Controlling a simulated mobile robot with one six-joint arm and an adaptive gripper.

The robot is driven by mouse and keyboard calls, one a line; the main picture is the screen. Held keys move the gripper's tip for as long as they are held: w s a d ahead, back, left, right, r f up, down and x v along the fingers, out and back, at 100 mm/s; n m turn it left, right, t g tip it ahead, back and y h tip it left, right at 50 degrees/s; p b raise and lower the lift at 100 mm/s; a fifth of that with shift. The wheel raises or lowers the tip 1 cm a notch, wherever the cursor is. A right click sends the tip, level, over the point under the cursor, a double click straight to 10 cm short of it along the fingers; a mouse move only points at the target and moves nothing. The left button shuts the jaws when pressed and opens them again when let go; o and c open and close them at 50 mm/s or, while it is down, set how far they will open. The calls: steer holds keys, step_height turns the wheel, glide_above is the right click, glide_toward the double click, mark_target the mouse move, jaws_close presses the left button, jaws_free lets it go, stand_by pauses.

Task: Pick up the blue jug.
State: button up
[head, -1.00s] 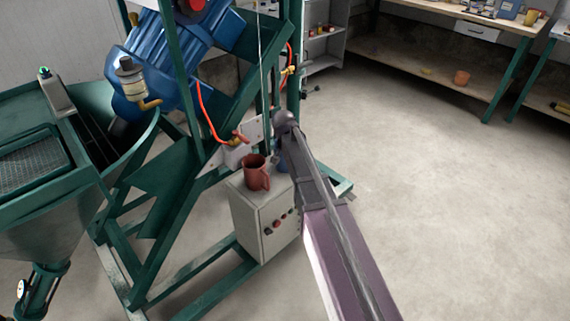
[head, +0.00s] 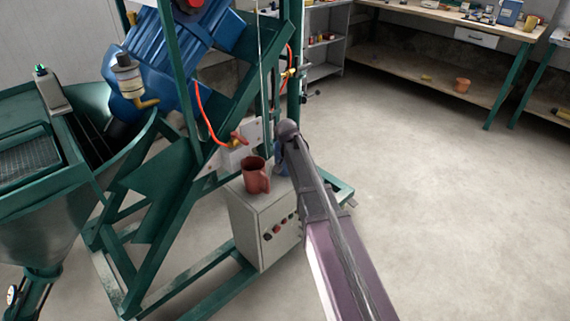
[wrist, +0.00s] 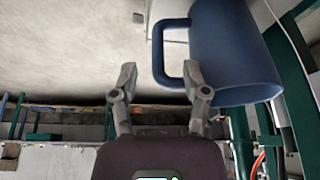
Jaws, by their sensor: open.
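The blue jug (wrist: 235,50) is large in the wrist view at the upper right, with its handle (wrist: 172,52) pointing left. My gripper (wrist: 163,80) is open, and the handle lies ahead of the gap between its fingers, nearer the right finger. I cannot tell whether that finger touches the jug. In the head view the jug (head: 281,160) is mostly hidden behind my arm, on the grey control box (head: 262,225). The end of my arm is beside it, and the fingers are hidden there.
A red-brown mug (head: 255,176) stands on the box just left of the blue jug. A green machine frame (head: 165,215) with orange hoses rises behind and to the left. Open concrete floor (head: 430,190) lies to the right. A workbench (head: 440,18) stands at the back.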

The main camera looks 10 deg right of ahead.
steer(key=shift+f, duration=0.15)
steer(key=shift+b+x, duration=2.4)
steer(key=shift+x, duration=0.05)
steer(key=shift+d, duration=0.2)
jaws_close()
